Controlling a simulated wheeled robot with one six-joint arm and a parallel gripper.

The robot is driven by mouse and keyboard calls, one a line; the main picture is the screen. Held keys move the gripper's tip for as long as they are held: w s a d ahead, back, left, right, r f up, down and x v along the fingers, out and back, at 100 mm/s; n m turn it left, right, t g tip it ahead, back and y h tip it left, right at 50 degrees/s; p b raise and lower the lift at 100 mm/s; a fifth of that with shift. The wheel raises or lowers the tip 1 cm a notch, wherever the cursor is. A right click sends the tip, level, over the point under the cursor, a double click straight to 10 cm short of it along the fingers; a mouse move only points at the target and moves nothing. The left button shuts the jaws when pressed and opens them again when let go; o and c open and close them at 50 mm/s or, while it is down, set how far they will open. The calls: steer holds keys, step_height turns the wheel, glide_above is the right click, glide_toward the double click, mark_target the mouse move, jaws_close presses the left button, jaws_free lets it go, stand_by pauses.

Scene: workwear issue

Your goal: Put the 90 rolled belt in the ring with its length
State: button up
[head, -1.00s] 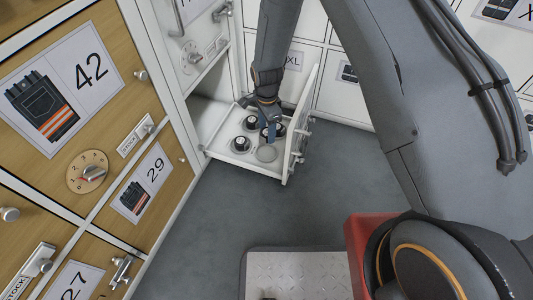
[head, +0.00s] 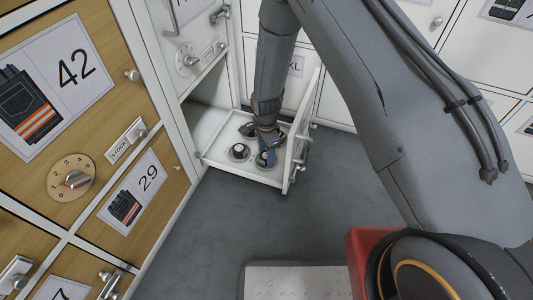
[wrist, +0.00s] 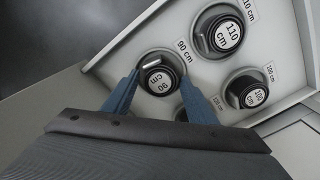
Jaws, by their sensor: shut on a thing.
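The rolled 90 cm belt (wrist: 159,77), black with a white "90 cm" top, is between the two blue fingers of my gripper (wrist: 160,84). My gripper is shut on it. The belt is at the round ring labelled 90 cm (wrist: 184,45), and the ring's rim shows around part of it. I cannot tell whether the belt rests on the bottom. In the head view my gripper (head: 267,156) points down into the open white drawer (head: 213,155), over its front ring. The fingers hide much of the belt there.
A 110 cm belt (wrist: 221,33) and a 100 cm belt (wrist: 247,93) sit in neighbouring rings. My gripper partly hides another ring. The raised drawer front (head: 299,140) stands close to my gripper's right. Grey floor (head: 240,210) is clear before the drawer.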

steer(key=shift+f, duration=0.1)
steer(key=o, duration=1.1)
